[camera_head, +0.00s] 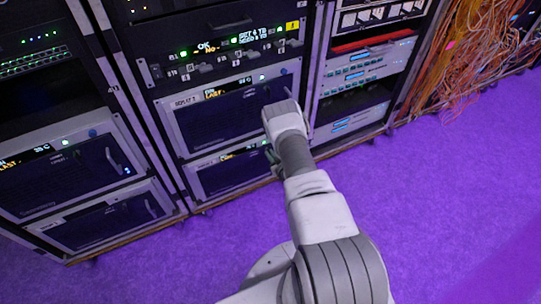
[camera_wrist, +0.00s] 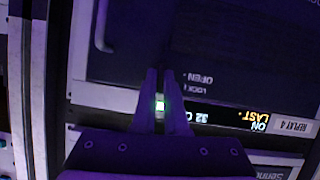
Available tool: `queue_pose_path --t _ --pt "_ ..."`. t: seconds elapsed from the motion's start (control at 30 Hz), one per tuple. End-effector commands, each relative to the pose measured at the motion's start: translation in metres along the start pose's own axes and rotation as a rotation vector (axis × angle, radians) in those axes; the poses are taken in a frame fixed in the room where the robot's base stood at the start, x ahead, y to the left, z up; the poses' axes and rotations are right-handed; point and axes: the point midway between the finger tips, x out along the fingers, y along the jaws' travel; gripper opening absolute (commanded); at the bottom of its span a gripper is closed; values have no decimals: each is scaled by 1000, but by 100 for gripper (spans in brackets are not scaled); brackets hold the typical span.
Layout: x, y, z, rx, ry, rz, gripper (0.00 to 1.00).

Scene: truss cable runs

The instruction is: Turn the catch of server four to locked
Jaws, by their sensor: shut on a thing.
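Server four fills the wrist view, upside down, with a dark front (camera_wrist: 235,45) and a "REPLAY 4" label (camera_wrist: 293,126). Its lit display (camera_wrist: 235,116) reads ON, LAST and 32 C. The words OPEN and LOCK (camera_wrist: 200,83) are printed just right of my fingertips. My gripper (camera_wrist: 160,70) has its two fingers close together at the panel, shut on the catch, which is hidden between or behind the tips. I cannot tell which way the catch points. A green light (camera_wrist: 160,105) shows between the fingers. In the head view, my arm partly covers the lower server (camera_head: 225,178).
Another server (camera_head: 225,118) sits directly above in the same rack. A handle (camera_wrist: 101,28) stands out from the panel near the fingers. A left rack (camera_head: 75,175) and a right rack (camera_head: 350,85) flank it. Orange cables (camera_head: 460,60) hang at right. The purple floor (camera_head: 440,190) is clear.

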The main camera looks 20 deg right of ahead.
Motion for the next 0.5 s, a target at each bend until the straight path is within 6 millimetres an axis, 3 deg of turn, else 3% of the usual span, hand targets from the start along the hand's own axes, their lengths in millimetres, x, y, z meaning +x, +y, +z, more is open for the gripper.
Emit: queue_pose_path --t 0.5 --pt "1 1 0 102 2 -40 0"
